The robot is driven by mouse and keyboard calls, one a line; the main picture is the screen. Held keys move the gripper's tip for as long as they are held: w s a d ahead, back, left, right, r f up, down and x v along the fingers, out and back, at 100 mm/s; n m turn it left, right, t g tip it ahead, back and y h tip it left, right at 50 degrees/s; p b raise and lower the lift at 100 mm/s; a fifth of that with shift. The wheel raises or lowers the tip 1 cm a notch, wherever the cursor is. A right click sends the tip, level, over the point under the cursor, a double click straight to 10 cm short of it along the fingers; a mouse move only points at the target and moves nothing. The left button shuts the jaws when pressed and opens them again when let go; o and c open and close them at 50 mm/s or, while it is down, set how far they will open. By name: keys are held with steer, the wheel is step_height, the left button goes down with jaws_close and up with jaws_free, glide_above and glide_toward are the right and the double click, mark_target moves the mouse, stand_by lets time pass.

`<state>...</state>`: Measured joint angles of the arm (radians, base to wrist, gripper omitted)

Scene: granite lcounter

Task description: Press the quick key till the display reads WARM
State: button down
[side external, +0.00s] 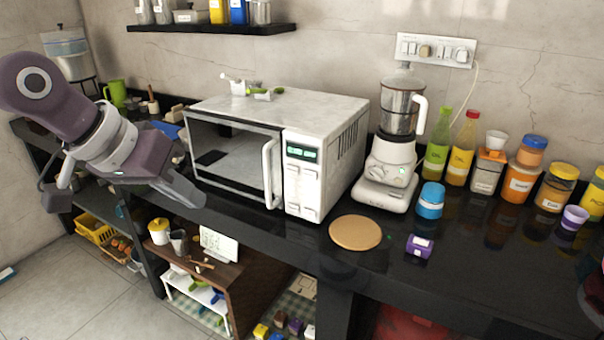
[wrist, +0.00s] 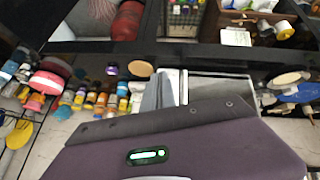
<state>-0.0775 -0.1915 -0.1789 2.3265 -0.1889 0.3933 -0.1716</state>
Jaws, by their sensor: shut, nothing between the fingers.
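A white microwave (side external: 330,115) stands on the black counter, its front facing the camera's left. Its control panel (side external: 300,175) is at the right of the front. The green-lit display (side external: 302,153) is at the panel's top; its text is too small to read. Pale keys (side external: 300,195) lie below it, and I cannot tell which one is quick. My gripper (side external: 196,197) is shut and empty, in front of the microwave's left part, apart from the panel. In the wrist view its grey fingers (wrist: 165,92) are seen, with the microwave (wrist: 220,92) partly hidden behind my wrist.
The vertical door handle (side external: 270,173) stands out left of the panel. Several bottles and jars line the back. Open shelves (side external: 215,270) are below the counter.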

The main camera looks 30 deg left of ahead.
mark_target(310, 174)
steer(key=w+d+f+n+t, duration=0.1)
steer(key=w+f+n, duration=0.2)
steer(key=w+f, duration=0.3)
steer(key=w+d+f+n+t, duration=0.1)
steer(key=w+f+n, duration=0.3)
steer(key=w, duration=1)
step_height(310, 174, down, 3)
steer(key=shift+w+r+n+h, duration=0.15)
steer(key=shift+w+n+h, duration=0.05)
steer(key=shift+n+h, duration=0.1)
steer(key=shift+d, duration=0.15)
steer(key=w, duration=0.8)
steer(key=shift+w, duration=0.4)
steer(key=shift+w, duration=0.4)
